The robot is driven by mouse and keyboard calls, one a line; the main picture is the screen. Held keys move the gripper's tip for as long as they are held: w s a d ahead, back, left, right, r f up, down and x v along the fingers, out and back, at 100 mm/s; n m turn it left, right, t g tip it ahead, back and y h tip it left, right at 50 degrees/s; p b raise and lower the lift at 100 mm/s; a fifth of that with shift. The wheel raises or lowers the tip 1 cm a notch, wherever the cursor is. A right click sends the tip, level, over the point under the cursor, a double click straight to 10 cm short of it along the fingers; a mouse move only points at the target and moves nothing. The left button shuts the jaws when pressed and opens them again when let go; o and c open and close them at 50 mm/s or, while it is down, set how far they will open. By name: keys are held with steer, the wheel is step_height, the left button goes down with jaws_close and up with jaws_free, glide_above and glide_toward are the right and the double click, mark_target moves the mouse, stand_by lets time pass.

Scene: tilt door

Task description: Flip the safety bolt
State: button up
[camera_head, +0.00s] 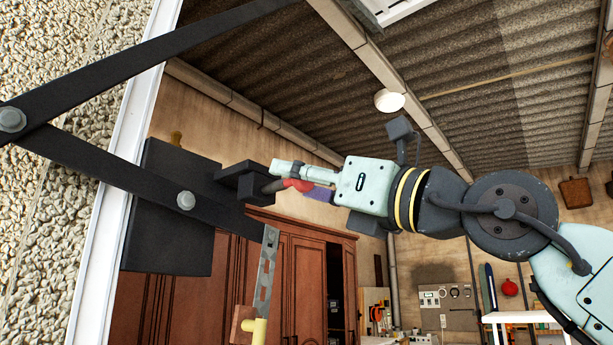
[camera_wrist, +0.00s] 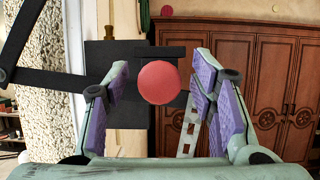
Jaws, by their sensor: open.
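The safety bolt shows as a red ball knob (camera_head: 297,185) on a short grey rod, beside a black bracket (camera_head: 240,180) on a black plate (camera_head: 165,225). In the wrist view the red knob (camera_wrist: 158,83) faces the camera in front of the black plate (camera_wrist: 128,110). My gripper (camera_head: 290,178) points left and reaches the knob. In the wrist view my gripper (camera_wrist: 161,86) is open, with purple-padded fingers to the left and right of the knob. No contact with the knob is clear. The fingers partly hide the knob and rod in the head view.
Dark flat metal arms (camera_head: 110,170) cross in front of the white frame (camera_head: 115,190) and rough wall at left. A perforated metal strip (camera_head: 265,270) hangs below the bracket. A brown wooden cabinet (camera_head: 315,280) stands behind. Open space lies below my arm.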

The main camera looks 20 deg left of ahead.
steer(key=v, duration=1.2)
stand_by(0.4)
